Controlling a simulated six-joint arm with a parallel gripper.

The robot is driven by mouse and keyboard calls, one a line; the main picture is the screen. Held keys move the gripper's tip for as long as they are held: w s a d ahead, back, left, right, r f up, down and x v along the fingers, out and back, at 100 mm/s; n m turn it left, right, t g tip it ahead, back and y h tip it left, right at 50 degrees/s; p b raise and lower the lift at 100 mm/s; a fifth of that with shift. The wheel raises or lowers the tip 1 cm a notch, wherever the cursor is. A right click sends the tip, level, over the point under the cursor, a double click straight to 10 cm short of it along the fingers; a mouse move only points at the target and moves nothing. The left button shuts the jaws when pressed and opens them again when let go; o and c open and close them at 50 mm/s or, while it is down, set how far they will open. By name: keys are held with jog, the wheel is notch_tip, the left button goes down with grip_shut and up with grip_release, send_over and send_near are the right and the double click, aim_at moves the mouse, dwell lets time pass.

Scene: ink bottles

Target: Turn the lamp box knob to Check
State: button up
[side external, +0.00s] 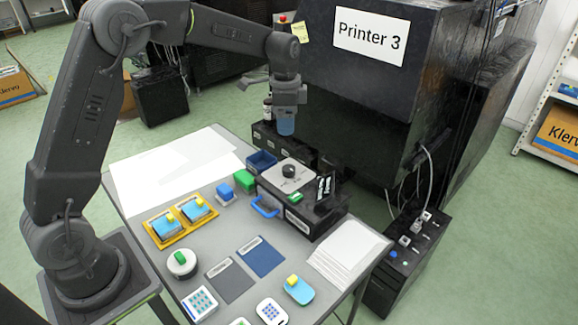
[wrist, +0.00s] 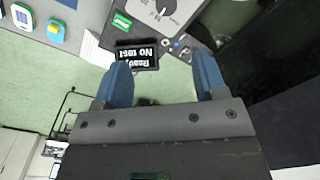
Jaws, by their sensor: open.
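The lamp box (side external: 300,222) is a dark box on the grey table, with a pale plate on top. My gripper (side external: 286,127) is open and empty, with blue fingers, above the back of the table and apart from the knob. The gripper (wrist: 163,72) also shows in the wrist view.
A large black printer (side external: 355,110) stands behind. A blue bin (side external: 261,162), a green block (side external: 243,180) and a yellow tray (side external: 168,240) lie left of the box.

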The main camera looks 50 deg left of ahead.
aim_at(289, 168)
jog(key=shift+m, duration=0.3)
jog(key=f, duration=0.5)
jog(key=w+f, duration=0.1)
jog(key=f, duration=1)
jog(key=shift+w+a+f, duration=0.1)
jog(key=shift+w+a, duration=0.2)
jog(key=shift+a, duration=0.05)
jog(key=c, duration=0.9)
